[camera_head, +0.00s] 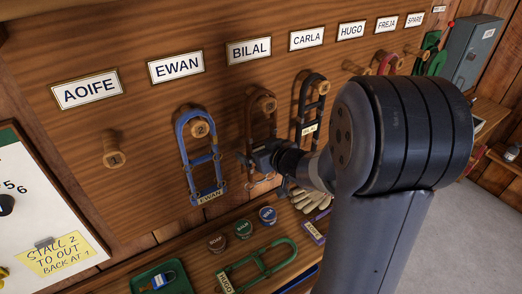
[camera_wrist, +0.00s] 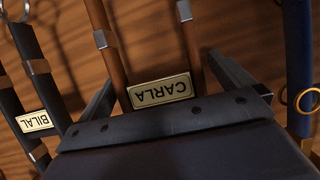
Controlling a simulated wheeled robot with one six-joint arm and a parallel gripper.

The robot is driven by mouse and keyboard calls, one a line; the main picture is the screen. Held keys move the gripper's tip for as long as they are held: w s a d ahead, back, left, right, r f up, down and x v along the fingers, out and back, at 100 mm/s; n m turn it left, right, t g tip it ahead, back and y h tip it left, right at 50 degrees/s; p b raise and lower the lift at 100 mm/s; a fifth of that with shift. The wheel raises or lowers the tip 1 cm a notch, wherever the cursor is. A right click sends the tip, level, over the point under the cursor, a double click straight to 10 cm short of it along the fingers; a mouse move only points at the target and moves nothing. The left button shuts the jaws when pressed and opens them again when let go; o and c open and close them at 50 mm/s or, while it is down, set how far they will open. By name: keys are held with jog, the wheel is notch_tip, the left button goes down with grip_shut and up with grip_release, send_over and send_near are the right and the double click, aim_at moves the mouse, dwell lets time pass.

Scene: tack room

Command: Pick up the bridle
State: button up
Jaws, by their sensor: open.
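Several bridles are in view. A brown bridle (camera_head: 262,125) hangs on peg 3 under the BILAL sign, and its lower part is partly hidden by my gripper (camera_head: 258,160). In the wrist view its tag reads CARLA (camera_wrist: 160,90), and its straps run between the two fingers of my gripper (camera_wrist: 168,90), which is open. I cannot tell whether the fingers touch it. A blue bridle (camera_head: 184,150) tagged EWAN hangs on peg 2. A black bridle (camera_head: 305,105), tagged BILAL (camera_wrist: 34,121), hangs under the CARLA sign. A green bridle (camera_head: 240,272) tagged HUGO lies on the bench.
Peg 1 (camera_head: 113,152) under AOIFE is bare. The bench below holds round tins (camera_head: 243,229), gloves (camera_head: 308,201) and a green tray (camera_head: 143,277). A red bridle (camera_head: 384,62) and a grey locker (camera_head: 470,48) are farther right. A whiteboard (camera_head: 30,230) stands at left.

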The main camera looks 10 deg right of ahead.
jog(key=shift+x, duration=0.85)
jog(key=c, duration=1.3)
jog(key=shift+r, duration=0.1)
jog(key=shift+c, duration=0.5)
jog(key=shift+r, duration=0.1)
